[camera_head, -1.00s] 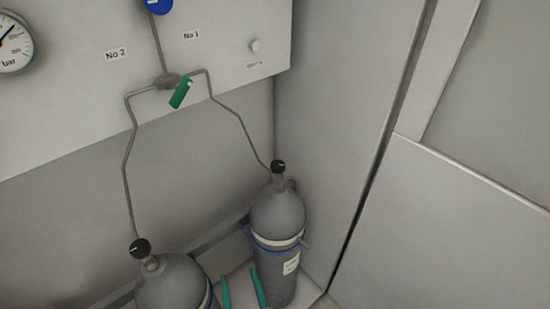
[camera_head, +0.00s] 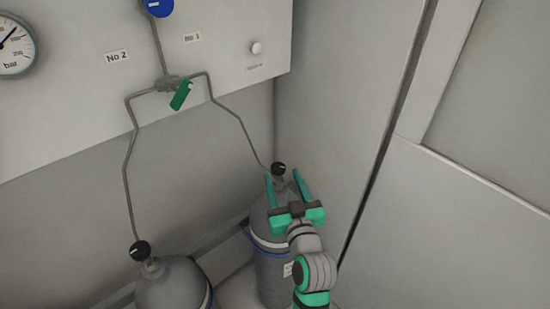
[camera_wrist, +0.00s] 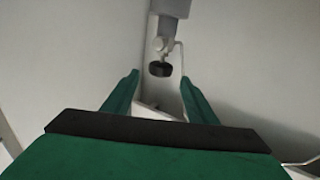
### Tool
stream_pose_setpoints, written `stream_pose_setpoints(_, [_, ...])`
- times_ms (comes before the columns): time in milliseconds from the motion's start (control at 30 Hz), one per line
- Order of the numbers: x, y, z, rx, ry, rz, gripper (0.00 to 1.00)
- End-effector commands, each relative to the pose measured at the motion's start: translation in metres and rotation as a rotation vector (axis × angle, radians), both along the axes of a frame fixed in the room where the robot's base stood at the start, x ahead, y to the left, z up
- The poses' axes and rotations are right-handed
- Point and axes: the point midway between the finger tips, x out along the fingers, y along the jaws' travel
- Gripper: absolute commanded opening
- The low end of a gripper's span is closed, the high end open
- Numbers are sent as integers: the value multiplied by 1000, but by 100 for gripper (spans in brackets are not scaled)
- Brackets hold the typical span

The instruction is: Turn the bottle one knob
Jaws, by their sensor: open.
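The right gas bottle (camera_head: 262,215) is grey and stands below the "No 1" label. Its black knob (camera_head: 279,168) sits on top of the neck. My gripper (camera_head: 283,176) is open, its green fingers pointing up toward the knob, one to each side of it in the picture. In the wrist view the black knob (camera_wrist: 159,69) appears between and beyond the fingertips (camera_wrist: 160,77), with the grey bottle (camera_wrist: 171,7) at the top edge. No contact with the knob shows. My gripper and arm hide part of the bottle's right side.
A second grey bottle (camera_head: 172,288) with a black knob (camera_head: 140,250) stands at the lower left. Thin pipes run up to a green-handled valve (camera_head: 181,96) on the wall panel (camera_head: 70,110). A side wall (camera_head: 335,110) stands close to the right of the right bottle.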

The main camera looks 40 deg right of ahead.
Motion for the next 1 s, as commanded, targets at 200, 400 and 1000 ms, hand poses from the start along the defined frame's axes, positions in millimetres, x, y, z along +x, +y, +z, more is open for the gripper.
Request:
stream_pose_setpoints(200, [33,-14,1,-1,-1,1,53])
stream_pose_setpoints(400, [65,-27,1,-1,-1,0,53])
stream_pose_setpoints(1000, [91,-38,0,1,-1,0,53])
